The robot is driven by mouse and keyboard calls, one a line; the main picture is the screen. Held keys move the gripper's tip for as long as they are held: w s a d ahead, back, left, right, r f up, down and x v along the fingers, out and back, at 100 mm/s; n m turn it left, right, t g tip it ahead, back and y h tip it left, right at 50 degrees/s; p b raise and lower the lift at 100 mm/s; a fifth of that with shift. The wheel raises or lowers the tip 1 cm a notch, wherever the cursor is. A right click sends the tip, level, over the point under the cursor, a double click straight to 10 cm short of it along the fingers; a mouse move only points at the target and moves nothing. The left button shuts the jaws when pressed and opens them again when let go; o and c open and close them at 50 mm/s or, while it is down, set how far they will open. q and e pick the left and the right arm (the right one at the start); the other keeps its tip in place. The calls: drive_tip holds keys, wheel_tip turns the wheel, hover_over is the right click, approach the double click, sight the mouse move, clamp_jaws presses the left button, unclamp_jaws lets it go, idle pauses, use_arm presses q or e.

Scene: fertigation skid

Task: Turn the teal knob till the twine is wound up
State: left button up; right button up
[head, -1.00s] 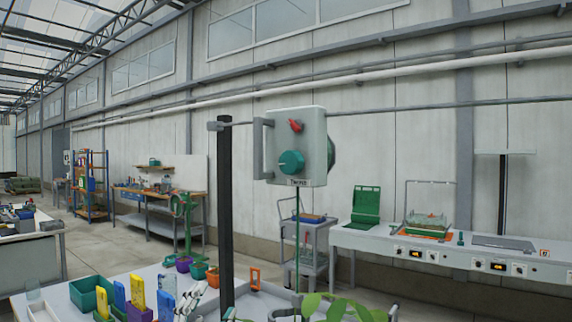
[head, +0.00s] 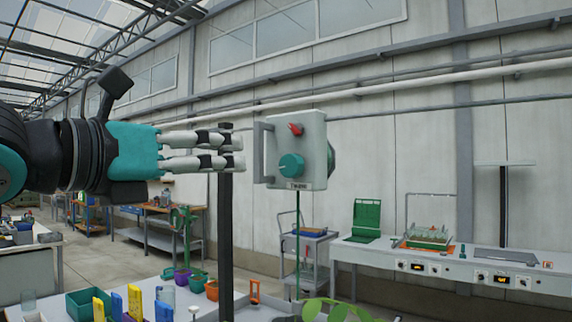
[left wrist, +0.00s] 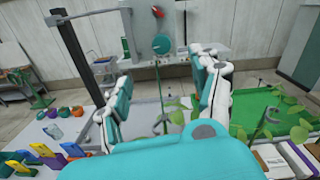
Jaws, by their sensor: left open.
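The teal knob (head: 291,165) is on the front of a pale grey box (head: 312,132) labelled for twine. A red lever (head: 296,129) sits above the knob. Green twine (head: 298,230) hangs straight down from the box. My left gripper (head: 240,152) reaches in from the left, open and empty, and appears left of the box and its side handle. In the left wrist view the knob (left wrist: 161,45) shows ahead, between the open fingers (left wrist: 165,90) and beyond them. My right gripper is not in view.
A dark upright post (head: 226,230) stands left of the box, behind my fingers in the picture. Pots and coloured items (head: 134,300) stand on the table below. Green leaves (head: 335,311) rise below the box. A green flat case (head: 366,220) is on the bench at right.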

sight(288, 164)
use_arm(q)
drive_tip(key=p+x, duration=0.5)
drive_tip(key=x, duration=1.1)
drive_tip(key=shift+d+p, duration=0.1)
drive_tip(key=shift+p, duration=0.25)
drive_tip(key=shift+w+d+f, duration=0.1)
drive_tip(key=shift+w+d, duration=0.15)
drive_tip(key=shift+w, duration=0.15)
drive_tip(key=c, duration=1.2)
drive_tip(key=shift+o, duration=0.2)
